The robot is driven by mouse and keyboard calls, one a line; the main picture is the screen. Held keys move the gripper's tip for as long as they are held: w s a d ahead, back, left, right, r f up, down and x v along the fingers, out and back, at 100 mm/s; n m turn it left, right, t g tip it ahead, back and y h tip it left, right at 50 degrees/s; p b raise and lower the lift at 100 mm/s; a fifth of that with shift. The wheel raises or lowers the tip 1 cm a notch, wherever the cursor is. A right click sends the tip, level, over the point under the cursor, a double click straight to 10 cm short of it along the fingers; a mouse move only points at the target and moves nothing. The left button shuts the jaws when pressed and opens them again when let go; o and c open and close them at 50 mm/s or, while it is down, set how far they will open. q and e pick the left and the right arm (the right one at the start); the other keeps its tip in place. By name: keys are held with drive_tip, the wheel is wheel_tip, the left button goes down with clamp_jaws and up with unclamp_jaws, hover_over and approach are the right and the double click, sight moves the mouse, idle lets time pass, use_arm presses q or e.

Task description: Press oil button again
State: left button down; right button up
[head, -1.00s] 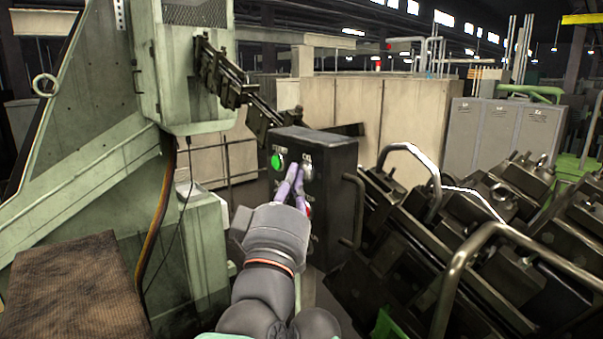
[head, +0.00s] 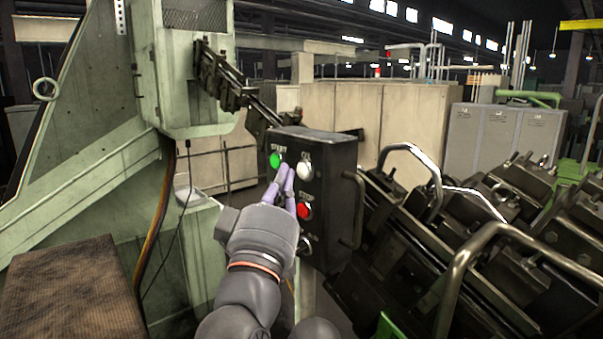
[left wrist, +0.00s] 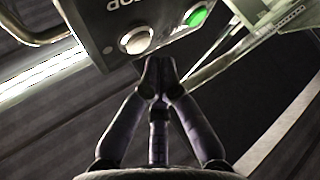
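A dark control box (head: 330,180) stands in the middle of the head view. Its face has a green button (head: 275,160) at the upper left, a white button (head: 305,170) at the upper right and a red button (head: 305,211) lower down. I cannot read which label says oil. My left gripper (head: 287,172) is in front of the box, its purple fingertips between the green and white buttons and a little below them. In the left wrist view its fingertips (left wrist: 158,65) are together and empty, below the white button (left wrist: 135,40) and green button (left wrist: 196,17). My right gripper is out of view.
A green machine housing (head: 185,60) stands to the left, with a brown textured surface (head: 75,295) at the lower left. Dark tooling with metal handles (head: 490,240) crowds the right, close to the box. Beige cabinets (head: 415,115) stand behind.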

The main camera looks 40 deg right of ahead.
use_arm(q)
drive_tip(key=a+b, duration=0.3)
drive_tip(key=a, duration=0.2)
drive_tip(key=shift+s, duration=0.2)
drive_tip(key=shift+d, duration=0.1)
idle(0.7)
